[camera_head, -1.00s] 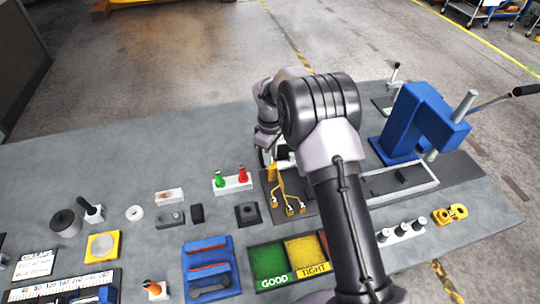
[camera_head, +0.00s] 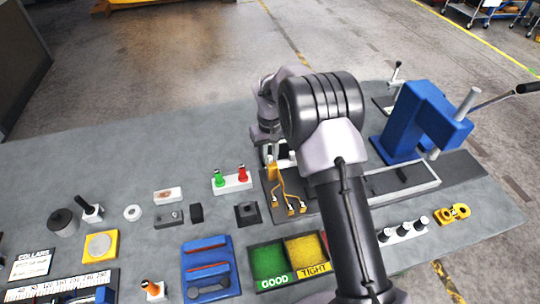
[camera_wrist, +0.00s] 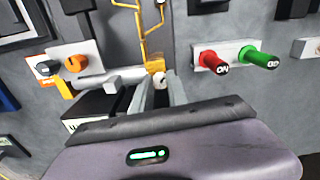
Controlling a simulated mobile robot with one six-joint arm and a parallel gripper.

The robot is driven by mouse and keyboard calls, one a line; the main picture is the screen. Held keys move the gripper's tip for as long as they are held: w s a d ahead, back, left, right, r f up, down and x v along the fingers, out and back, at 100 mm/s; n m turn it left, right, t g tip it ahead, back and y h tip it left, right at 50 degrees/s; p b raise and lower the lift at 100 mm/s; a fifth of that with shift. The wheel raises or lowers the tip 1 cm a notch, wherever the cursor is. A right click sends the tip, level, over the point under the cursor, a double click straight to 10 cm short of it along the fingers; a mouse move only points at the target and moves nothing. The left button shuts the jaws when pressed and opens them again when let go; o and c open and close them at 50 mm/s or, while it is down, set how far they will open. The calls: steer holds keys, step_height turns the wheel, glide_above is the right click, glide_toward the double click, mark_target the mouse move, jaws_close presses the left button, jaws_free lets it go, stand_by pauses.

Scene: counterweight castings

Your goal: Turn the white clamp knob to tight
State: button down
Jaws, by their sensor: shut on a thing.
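The white clamp knob (camera_wrist: 160,80) is small in the wrist view, beside a yellow block (camera_wrist: 155,65) from which yellow branching lines run. My gripper (camera_wrist: 159,88) has one finger on each side of the knob and is shut on it. The fingers hide much of the knob, so its turn position cannot be read. In the head view my arm and wrist cover the gripper and most of the clamp; the yellow branching piece (camera_head: 284,188) shows just in front of them.
A white block with a green button (camera_head: 219,178) and a red button (camera_head: 242,174) stands close left of the yellow piece. A blue press (camera_head: 415,120) stands to the right. In the wrist view a pale bar (camera_wrist: 110,76) and an orange knob (camera_wrist: 75,63) lie left of the fingers.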

mark_target(270, 157)
steer(key=m+b, duration=0.1)
steer(key=m, duration=0.4)
steer(key=shift+m, duration=0.3)
steer(key=shift+a+m+b, duration=0.1)
steer(key=shift+m+b, duration=0.5)
steer(key=shift+m, duration=1.6)
steer(key=c, duration=1.3)
jaws_free()
step_height(270, 157, up, 18)
steer(key=p, duration=0.4)
steer(key=shift+f, duration=0.25)
